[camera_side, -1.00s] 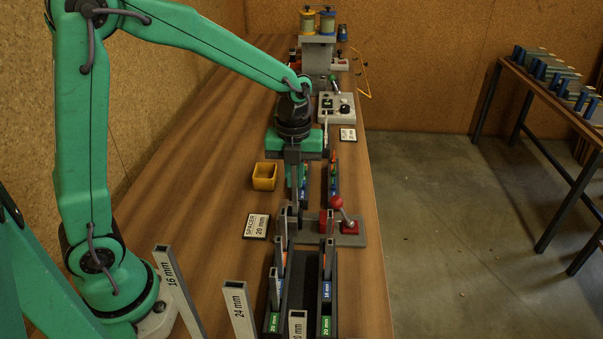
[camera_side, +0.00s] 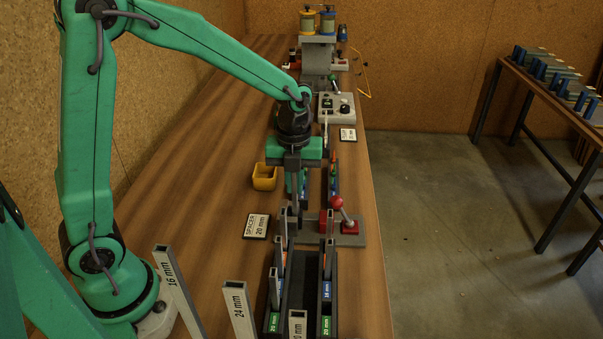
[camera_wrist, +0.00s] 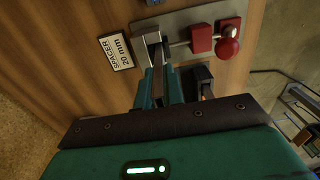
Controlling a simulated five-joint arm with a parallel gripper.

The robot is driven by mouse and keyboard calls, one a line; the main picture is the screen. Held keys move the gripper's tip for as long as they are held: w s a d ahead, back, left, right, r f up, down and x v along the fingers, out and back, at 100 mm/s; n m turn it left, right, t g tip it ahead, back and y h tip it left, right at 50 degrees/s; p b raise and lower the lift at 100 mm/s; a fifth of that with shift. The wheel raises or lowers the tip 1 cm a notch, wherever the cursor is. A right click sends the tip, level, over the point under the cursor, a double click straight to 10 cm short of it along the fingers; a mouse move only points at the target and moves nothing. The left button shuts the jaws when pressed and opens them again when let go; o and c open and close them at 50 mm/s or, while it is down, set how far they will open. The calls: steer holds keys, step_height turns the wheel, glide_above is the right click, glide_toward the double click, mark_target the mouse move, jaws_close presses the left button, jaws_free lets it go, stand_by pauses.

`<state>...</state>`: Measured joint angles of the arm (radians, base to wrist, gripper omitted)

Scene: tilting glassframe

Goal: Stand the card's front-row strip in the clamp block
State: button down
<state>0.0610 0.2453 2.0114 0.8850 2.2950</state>
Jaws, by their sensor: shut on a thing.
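My gripper (camera_side: 296,205) is shut on a narrow grey strip, pointing down at the left end of the clamp block. In the wrist view the strip (camera_wrist: 159,72) is seen nearly end-on between the jaws, beside the grey part of the clamp block. The clamp block (camera_side: 350,240) is a grey plate with a red block and a red-knobbed lever; it also shows in the wrist view (camera_wrist: 178,22). The jaws hide much of the strip, and I cannot tell whether its foot is in the slot. The card (camera_side: 257,226) reads "SPACER 20 mm".
Loose strips marked 16 mm (camera_side: 178,290) and 24 mm (camera_side: 238,310) stand at front left. A yellow bin (camera_side: 265,178) is left of my gripper.

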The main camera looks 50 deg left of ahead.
steer(key=shift+f, duration=0.9)
steer(key=c, duration=1.4)
jaws_free()
steer(key=shift+c, duration=0.2)
step_height(320, 180, up, 8)
steer(key=shift+s, duration=0.1)
